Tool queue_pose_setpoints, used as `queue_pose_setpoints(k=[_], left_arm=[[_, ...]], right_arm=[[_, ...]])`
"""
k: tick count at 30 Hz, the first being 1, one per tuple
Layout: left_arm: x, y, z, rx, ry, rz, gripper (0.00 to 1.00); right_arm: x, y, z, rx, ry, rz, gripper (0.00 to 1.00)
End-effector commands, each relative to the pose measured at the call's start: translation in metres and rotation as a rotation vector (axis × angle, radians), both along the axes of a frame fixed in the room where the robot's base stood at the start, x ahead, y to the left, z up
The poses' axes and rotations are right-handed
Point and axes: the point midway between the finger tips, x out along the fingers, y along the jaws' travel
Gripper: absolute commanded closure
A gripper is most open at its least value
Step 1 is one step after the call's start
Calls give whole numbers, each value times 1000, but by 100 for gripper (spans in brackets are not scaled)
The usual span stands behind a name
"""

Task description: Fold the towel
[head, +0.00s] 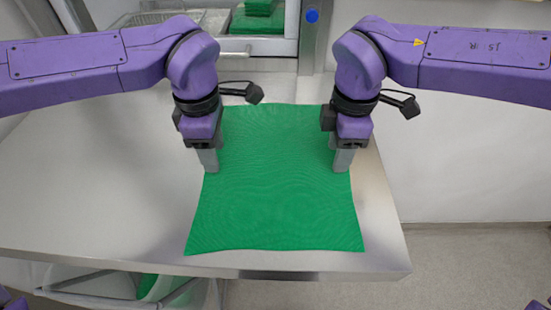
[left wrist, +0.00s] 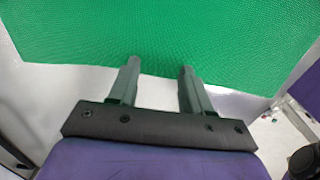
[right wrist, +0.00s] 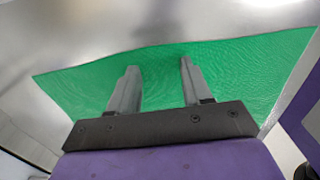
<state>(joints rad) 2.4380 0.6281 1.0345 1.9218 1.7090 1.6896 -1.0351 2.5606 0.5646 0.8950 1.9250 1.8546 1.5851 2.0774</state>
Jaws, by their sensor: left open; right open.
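A green towel (head: 275,205) lies spread out flat on the metal table, its near edge close to the table's front edge. It also shows in the left wrist view (left wrist: 180,35) and in the right wrist view (right wrist: 225,75). My left gripper (head: 209,170) is open at the towel's left edge, and its fingers show apart in the left wrist view (left wrist: 158,75). My right gripper (head: 343,170) is open at the towel's right edge, with its fingers apart in the right wrist view (right wrist: 158,68). I cannot tell whether the fingertips touch the cloth.
The steel table (head: 90,215) is bare to the left of the towel. A stack of folded green towels (head: 257,20) sits in an opening at the back, beside a wire rack (head: 160,18). A bin with green cloth (head: 160,287) is below the table's front edge.

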Motion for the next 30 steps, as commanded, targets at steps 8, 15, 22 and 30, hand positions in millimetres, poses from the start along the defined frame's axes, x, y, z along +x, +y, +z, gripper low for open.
queue_pose_setpoints(k=[8,15,22,30], left_arm=[[-1,1,-5,0,-1,2,51],[-1,1,-10,0,0,2,57],[-1,1,-10,1,1,2,95],[-1,1,-11,2,2,2,100]], right_arm=[[0,1,-5,0,-1,3,51],[0,1,-10,0,0,3,57],[0,1,-10,0,1,3,95],[-1,1,-11,-1,2,2,100]])
